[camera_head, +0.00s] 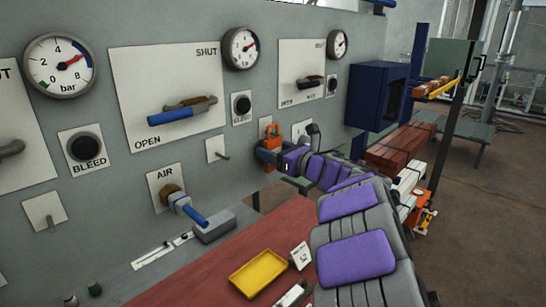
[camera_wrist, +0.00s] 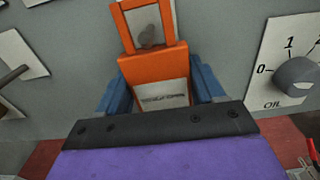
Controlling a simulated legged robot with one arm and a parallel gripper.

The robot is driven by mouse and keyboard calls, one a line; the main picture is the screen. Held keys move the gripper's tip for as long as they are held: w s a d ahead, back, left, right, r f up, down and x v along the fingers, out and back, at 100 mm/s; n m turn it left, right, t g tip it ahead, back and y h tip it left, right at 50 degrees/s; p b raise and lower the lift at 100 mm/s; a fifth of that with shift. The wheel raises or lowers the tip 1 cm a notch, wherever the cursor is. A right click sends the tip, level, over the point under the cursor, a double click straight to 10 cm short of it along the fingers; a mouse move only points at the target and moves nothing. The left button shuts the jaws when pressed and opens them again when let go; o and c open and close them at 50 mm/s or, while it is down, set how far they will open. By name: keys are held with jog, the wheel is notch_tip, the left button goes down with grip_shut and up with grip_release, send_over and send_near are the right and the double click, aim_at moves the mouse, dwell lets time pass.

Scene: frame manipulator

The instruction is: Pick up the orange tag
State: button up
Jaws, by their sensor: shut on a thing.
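The orange tag (camera_head: 268,134) is at the panel's right part in the head view, with an open rectangular loop at its top. In the wrist view the orange tag (camera_wrist: 158,65) stands upright in the middle, with a white label on its lower part. A small grey peg shows through its loop. My gripper (camera_head: 268,156) has blue fingers and is shut on the tag's lower part. In the wrist view the blue fingers of my gripper (camera_wrist: 160,92) lie on both sides of the tag. The tag's lower end is hidden by my gripper's body.
A rotary knob (camera_wrist: 296,76) sits on a white plate right of the tag. A bare peg (camera_head: 222,154) on a white plate is left of it. Below is a red-brown bench (camera_head: 200,270) with a yellow tray (camera_head: 258,272). Valve handles and gauges stick out of the panel.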

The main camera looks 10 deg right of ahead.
jog(key=b+v, duration=0.3)
jog(key=v, duration=1.5)
jog(key=shift+w, duration=0.1)
